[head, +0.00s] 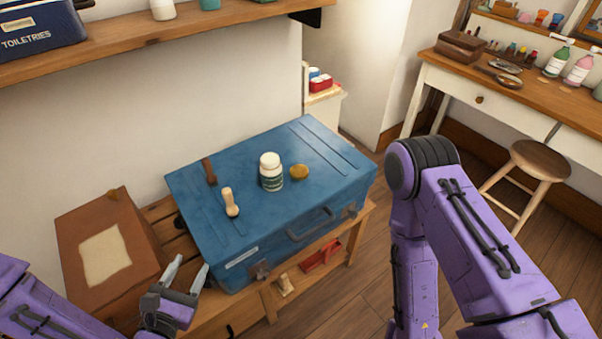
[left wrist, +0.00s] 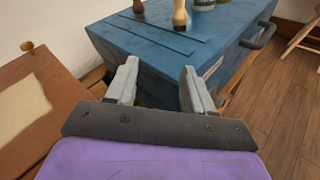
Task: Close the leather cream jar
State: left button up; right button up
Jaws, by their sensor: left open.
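A white jar with a dark green label (head: 271,172) stands upright on the blue trunk (head: 335,170). Its top looks white and rounded; I cannot tell whether that is a cap. A small round golden-brown piece, perhaps a lid (head: 299,172), lies just right of the jar, apart from it. The jar's lower part also shows at the top edge of the left wrist view (left wrist: 203,4). My left gripper (head: 187,273) is open and empty in front of the trunk's left corner, well short of the jar; its fingers show in the left wrist view (left wrist: 160,85). My right gripper is out of view.
A pale-headed brush (head: 230,203) and a brown-handled tool (head: 209,171) stand or lie left of the jar. A brown box (head: 75,235) sits left of the trunk on the wooden bench (head: 355,232). A shelf (head: 150,40) overhangs behind. The trunk's right top is clear.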

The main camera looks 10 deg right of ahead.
pick_arm(q)
jog(key=s+a+f+m+g+y, duration=0.2)
jog(key=s+a+f+m+g, duration=0.1)
jog(key=s+f+m, duration=0.3)
jog(key=s+a+f+m+g+y, duration=0.35)
jog(key=f+m, duration=0.25)
jog(key=f, duration=0.2)
jog(key=s+a+f+m+g+y, duration=0.3)
jog(key=s+a+f+m+g, duration=0.1)
jog(key=s+a+m, duration=0.3)
jog(key=s+m+g, duration=0.1)
jog(key=s+m, duration=0.1)
jog(key=shift+s+a+f+y, duration=0.25)
jog(key=shift+s+f+y, duration=0.05)
jog(key=shift+f+y, duration=0.05)
